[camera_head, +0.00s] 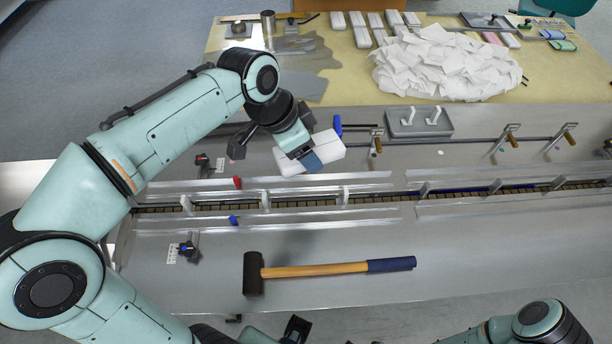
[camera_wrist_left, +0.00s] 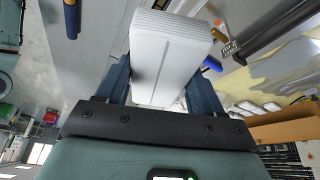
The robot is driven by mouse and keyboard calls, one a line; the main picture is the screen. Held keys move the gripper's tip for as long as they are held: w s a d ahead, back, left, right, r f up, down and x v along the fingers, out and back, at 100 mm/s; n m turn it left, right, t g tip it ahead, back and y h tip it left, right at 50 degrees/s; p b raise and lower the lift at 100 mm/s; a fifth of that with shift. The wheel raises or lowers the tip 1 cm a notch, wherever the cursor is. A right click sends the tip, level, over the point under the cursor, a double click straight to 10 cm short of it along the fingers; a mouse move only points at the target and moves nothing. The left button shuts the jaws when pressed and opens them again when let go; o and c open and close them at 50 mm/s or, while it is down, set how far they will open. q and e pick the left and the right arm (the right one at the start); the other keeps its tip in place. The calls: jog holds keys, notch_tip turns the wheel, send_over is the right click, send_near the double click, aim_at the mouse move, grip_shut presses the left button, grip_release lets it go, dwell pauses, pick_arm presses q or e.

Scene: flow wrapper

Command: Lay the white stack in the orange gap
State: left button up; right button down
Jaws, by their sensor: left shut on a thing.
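The white stack (camera_head: 327,147) is a block of layered white sheets. My left gripper (camera_head: 305,158) is shut on it above the steel deck, just behind the conveyor channel. In the left wrist view the stack (camera_wrist_left: 172,62) sits between the two dark blue fingers (camera_wrist_left: 160,85), its layered edge at the far end. The conveyor channel (camera_head: 300,203) runs left to right in front of it, with upright white pushers (camera_head: 347,195) dividing it into gaps. I cannot make out which gap is orange. A dark part (camera_head: 297,328) at the bottom edge may be my right gripper; its jaws are unclear.
A mallet (camera_head: 320,269) lies on the front deck. A grey tray (camera_head: 418,122) and clamp posts (camera_head: 505,137) stand behind the channel. A heap of white sheets (camera_head: 445,62) and several white stacks (camera_head: 360,30) lie on the back table. Metal guide rails (camera_head: 290,225) flank the channel.

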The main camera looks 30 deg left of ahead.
pick_arm(q)
jog(key=shift+w+a+f+m+g+h+b, duration=0.15)
jog(key=shift+f+m+b, duration=0.45)
jog(key=shift+f, duration=2.55)
jog(key=shift+w+a+f+m+g+h+b, duration=0.1)
jog(key=shift+f+m+g+h+b, duration=0.5)
jog(key=shift+f, duration=2.5)
jog(key=shift+w+a+f+m+t+y+b, duration=0.25)
jog(key=shift+f+m, duration=0.65)
jog(key=shift+f, duration=2.25)
jog(key=shift+s+d+f, duration=0.15)
jog(key=shift+s+d, duration=0.05)
jog(key=shift+s, duration=0.1)
